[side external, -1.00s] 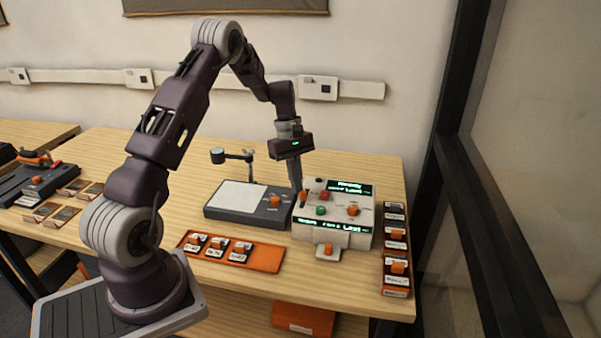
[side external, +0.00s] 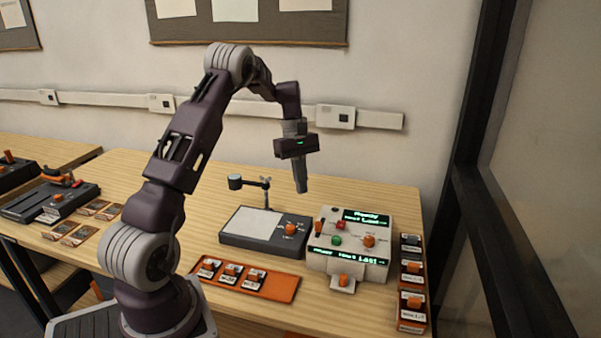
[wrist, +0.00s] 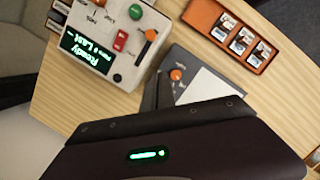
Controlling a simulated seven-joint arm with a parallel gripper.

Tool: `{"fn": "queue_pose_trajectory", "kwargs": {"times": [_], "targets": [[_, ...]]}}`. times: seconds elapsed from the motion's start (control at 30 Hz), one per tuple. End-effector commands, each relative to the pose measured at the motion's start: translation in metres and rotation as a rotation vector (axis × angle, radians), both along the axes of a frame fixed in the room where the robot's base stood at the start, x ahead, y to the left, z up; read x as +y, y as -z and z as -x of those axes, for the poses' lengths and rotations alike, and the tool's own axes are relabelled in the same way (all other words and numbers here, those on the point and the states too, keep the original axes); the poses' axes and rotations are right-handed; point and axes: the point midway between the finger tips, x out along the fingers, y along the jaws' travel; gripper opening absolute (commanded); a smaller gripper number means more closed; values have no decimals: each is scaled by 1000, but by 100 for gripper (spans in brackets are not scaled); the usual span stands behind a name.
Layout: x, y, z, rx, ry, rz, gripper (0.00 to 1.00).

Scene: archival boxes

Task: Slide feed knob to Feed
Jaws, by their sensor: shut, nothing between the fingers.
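The white feeder machine (side external: 349,259) stands at the right of the table, with lit displays and buttons. The wrist view shows its upper face with an orange slider knob (wrist: 151,35) at one end of a dark straight slot, at the end away from the "Ready" display (wrist: 88,45). I take this as the feed knob; its label is not readable. In the side view it is too small to make out surely. My gripper (side external: 302,190) is shut and empty, pointing down above the table behind the machine's left side, apart from it. Its fingers (wrist: 158,94) also show in the wrist view.
A grey device with a pale plate (side external: 252,222) and an orange knob stands left of the machine, with a small post behind it. An orange tray (side external: 282,288) with several cartridges lies in front. Another orange rack (side external: 412,322) stands at the right.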

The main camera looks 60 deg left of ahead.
Motion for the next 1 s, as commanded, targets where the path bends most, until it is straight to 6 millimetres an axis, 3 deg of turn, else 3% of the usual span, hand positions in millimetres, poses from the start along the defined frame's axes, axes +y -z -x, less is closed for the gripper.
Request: {"fn": "queue_pose_trajectory", "kwargs": {"times": [0.2, 0.57, 0.67, 0.77, 0.87, 1.0], "targets": [[8, -30, 0, 0, 0, -1, 0], [9, -34, 0, 0, -1, -1, 0], [0, -45, 0, -15, 28, -11, 0], [-39, -86, 2, -79, 161, -56, 0], [-105, -138, 24, -175, 392, -130, 0], [-196, -184, 88, -321, 767, -256, 0]]}}
